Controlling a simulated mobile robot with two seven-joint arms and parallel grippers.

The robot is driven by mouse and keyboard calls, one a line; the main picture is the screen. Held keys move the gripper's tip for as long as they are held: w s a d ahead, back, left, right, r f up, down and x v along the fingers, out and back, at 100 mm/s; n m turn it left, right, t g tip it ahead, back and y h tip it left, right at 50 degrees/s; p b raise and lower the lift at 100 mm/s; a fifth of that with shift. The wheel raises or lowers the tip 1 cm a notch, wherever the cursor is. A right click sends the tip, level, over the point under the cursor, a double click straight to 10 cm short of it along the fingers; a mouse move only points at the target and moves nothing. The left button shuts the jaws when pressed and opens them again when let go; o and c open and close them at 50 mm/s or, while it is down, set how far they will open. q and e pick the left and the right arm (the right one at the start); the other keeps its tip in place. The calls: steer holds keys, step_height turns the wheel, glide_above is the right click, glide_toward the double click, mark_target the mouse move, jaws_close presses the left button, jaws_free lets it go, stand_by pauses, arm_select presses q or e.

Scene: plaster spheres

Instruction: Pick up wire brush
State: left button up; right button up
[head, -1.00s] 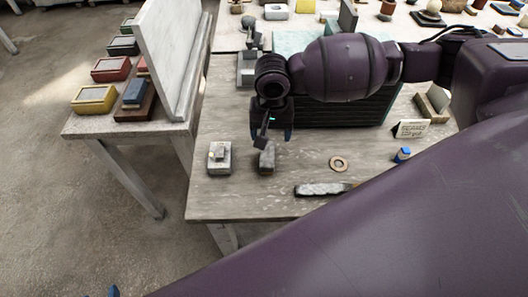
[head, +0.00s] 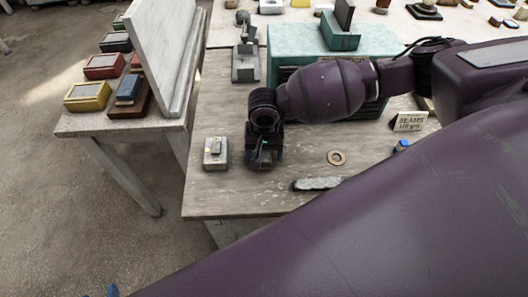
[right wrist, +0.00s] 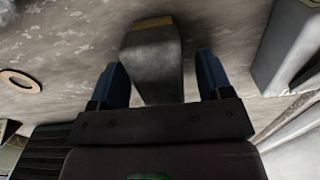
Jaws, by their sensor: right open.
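A grey, tapered block with a tan end, which I take for the wire brush (right wrist: 152,62), lies on the worn table. In the right wrist view it sits between the two blue fingers of my right gripper (right wrist: 161,77), with a gap showing on both sides. In the head view my right gripper (head: 264,160) points down over it and hides most of it. The right gripper is open. Of my left gripper (head: 112,290), only blue tips show at the bottom left edge of the head view; its opening is unclear.
A small pale block (head: 215,153) stands close left of the right gripper. A flat ring (head: 337,157), a mottled dark strip (head: 317,184) and a small sign (head: 409,121) lie to the right. A teal-topped cabinet (head: 285,42) stands behind. The table's front left is clear.

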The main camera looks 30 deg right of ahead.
steer(key=shift+r, duration=0.1)
steer(key=c, duration=1)
arm_select(q)
steer(key=shift+s+f, duration=0.2)
steer(key=shift+s, duration=0.1)
arm_select(e)
steer(key=shift+r, duration=0.1)
steer(key=shift+r, duration=0.25)
arm_select(q)
step_height(320, 180, up, 3)
steer(key=shift+w+f+p, duration=0.15)
steer(key=shift+p, duration=0.95)
arm_select(e)
step_height(320, 180, up, 19)
steer(key=shift+r, duration=0.15)
